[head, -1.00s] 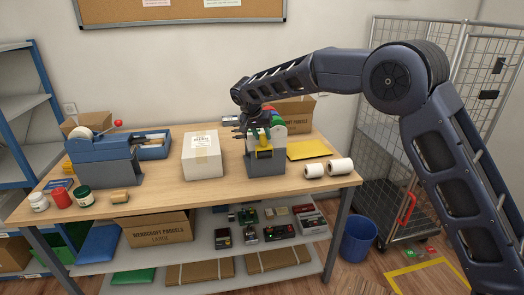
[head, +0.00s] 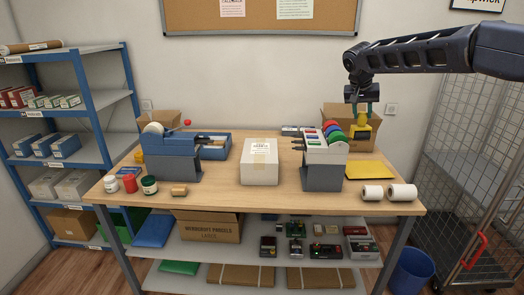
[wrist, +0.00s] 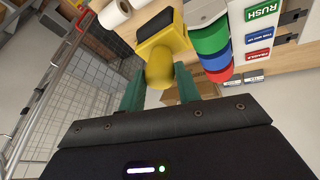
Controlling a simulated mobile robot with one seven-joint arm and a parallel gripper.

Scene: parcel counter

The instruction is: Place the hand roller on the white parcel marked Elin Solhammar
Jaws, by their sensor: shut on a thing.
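The hand roller (head: 361,124), a yellow tool, hangs below my gripper (head: 362,106), above the back right of the counter. In the wrist view the yellow roller (wrist: 162,45) sits between the green fingers of my gripper (wrist: 160,92), which is shut on its rounded yellow end. A white parcel (head: 259,172) with a tan tape strip and a printed label on top stands on the middle of the counter, left of my gripper and well apart from it. The name on the label is too small to read.
A grey dispenser (head: 323,178) with coloured label rolls stands between the parcel and my gripper. A blue tape dispenser (head: 174,165) stands to the parcel's left. Two white rolls (head: 402,192) and a yellow envelope (head: 370,170) lie at right. A cardboard box (head: 338,112) stands behind.

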